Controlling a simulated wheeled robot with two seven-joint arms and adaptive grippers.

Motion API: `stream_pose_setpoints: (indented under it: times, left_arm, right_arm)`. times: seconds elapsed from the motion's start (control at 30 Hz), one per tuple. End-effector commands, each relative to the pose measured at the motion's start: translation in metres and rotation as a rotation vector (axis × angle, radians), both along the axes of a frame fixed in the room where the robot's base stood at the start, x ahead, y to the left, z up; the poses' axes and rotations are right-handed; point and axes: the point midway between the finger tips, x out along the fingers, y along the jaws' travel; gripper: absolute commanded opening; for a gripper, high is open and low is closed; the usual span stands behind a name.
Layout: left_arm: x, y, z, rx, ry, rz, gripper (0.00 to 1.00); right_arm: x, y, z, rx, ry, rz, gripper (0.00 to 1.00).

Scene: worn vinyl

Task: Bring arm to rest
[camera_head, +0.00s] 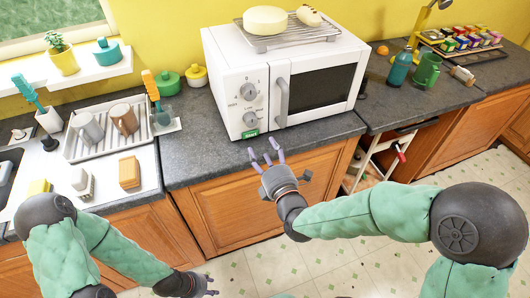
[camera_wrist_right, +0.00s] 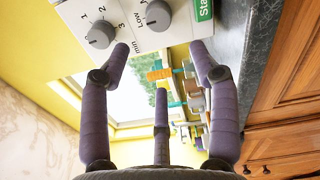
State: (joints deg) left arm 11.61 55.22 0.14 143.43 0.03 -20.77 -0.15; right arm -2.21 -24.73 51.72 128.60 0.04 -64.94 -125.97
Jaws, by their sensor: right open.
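My right gripper (camera_head: 267,153) is in front of the white microwave (camera_head: 225,75), just below its control panel and green start button (camera_head: 250,133). Its fingers are spread and hold nothing. In the right wrist view the open fingers (camera_wrist_right: 160,62) show close below the microwave's dials (camera_wrist_right: 158,14), with the green button (camera_wrist_right: 203,9) at the top; the fingers look apart from it. My left gripper (camera_head: 203,285) hangs low at the bottom of the head view, in front of the cabinets; its fingers are too small to read.
The dark counter's front edge (camera_head: 215,180) runs close beneath my right gripper. A dish rack (camera_head: 75,150) with mugs stands at the left. A blue bottle (camera_head: 400,68) and green mug (camera_head: 428,70) stand at the right. The floor (camera_head: 330,265) before the cabinets looks clear.

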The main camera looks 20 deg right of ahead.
Motion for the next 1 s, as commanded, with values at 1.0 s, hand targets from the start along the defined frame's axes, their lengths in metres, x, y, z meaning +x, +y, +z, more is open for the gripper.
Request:
stream_pose_setpoints:
  times: [1.0]
  left_arm:
    - [0.000, 0.000, 0.000, 0.000, 0.000, 0.000, 0.40]
  right_arm:
    - [-0.007, 0.020, -0.174, 0.788, 0.615, -0.121, 0.61]
